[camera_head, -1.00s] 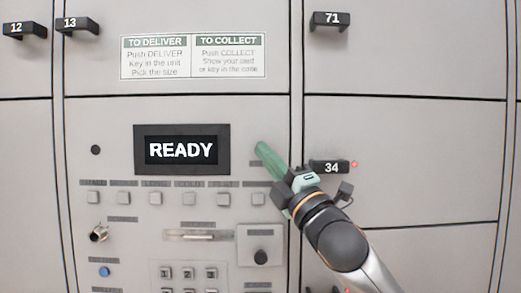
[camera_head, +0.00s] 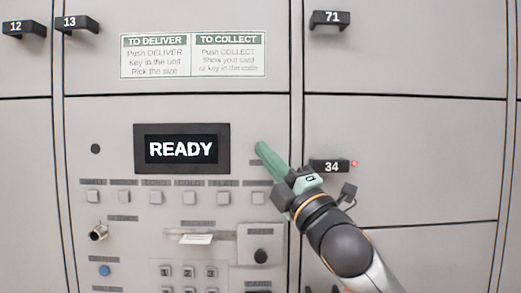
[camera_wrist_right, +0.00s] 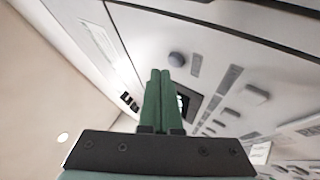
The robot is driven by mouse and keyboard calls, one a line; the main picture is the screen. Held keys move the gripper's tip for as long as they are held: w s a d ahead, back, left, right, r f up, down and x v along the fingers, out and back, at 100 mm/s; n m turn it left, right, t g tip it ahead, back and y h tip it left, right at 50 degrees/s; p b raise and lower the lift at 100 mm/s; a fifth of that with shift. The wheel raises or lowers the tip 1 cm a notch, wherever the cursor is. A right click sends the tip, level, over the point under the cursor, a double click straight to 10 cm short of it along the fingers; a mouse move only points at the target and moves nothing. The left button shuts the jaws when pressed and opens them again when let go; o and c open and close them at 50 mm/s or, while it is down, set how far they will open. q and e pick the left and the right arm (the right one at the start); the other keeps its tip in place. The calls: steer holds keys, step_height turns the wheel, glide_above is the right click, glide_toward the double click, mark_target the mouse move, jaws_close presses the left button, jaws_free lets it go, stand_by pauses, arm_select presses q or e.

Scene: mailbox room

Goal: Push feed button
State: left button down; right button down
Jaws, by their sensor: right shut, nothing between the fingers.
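My right gripper (camera_head: 260,147) is shut and empty, with its green fingers pointing up-left at the panel, right of the READY display (camera_head: 181,149). In the wrist view the closed fingertips (camera_wrist_right: 160,73) are beside a round blue-grey button (camera_wrist_right: 176,59) with a label below it. This round button is hidden behind the fingers in the head view. I cannot tell whether the tips touch it. Its label is too small to read, so I cannot confirm that it is the feed button. A paper slip (camera_head: 197,239) sticks out of the slot under the row of square buttons. My left gripper is not in view.
Several square buttons (camera_head: 190,198) run in a row under the display. A keypad (camera_head: 188,272), a key lock (camera_head: 98,233) and a blue button (camera_head: 104,271) are lower down. Locker door handles (camera_head: 330,166) stick out on the right, near my arm.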

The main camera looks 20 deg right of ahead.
steer(key=shift+s+a, duration=0.2)
steer(key=shift+s, duration=0.6)
steer(key=shift+s+a, duration=0.25)
steer(key=shift+s, duration=0.55)
steer(key=shift+s+a, duration=0.2)
steer(key=shift+s, duration=0.6)
